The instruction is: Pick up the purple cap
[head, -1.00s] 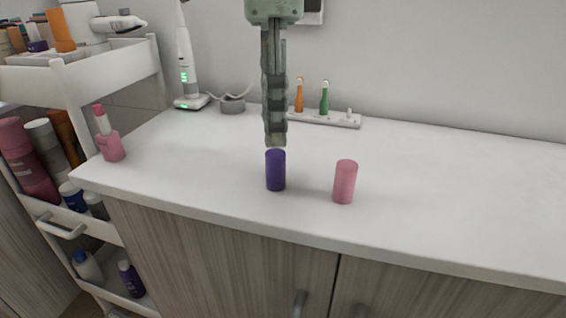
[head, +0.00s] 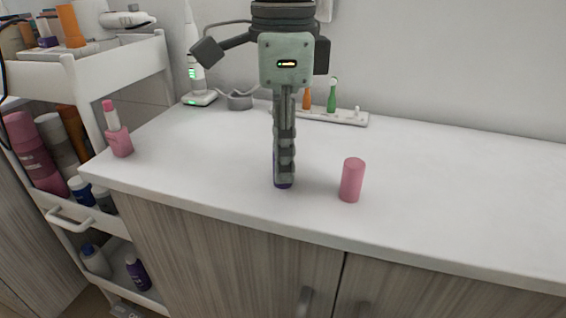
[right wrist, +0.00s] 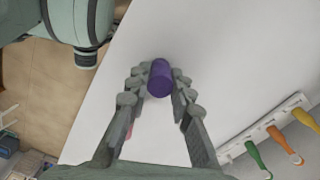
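The purple cap (right wrist: 159,80) stands on the white counter between the fingertips of my right gripper (right wrist: 161,75) in the right wrist view. The fingers lie close along both sides of it; whether they press on it cannot be told. In the head view my right gripper (head: 284,178) points straight down, its tips at counter level. It hides nearly all of the purple cap there; only a thin purple strip (head: 283,185) shows below the fingers. My left gripper is not in view.
A pink cap (head: 352,180) stands upright just right of the gripper. A toothbrush holder (head: 340,117) is at the back. The counter (head: 460,190) is clear to the right.

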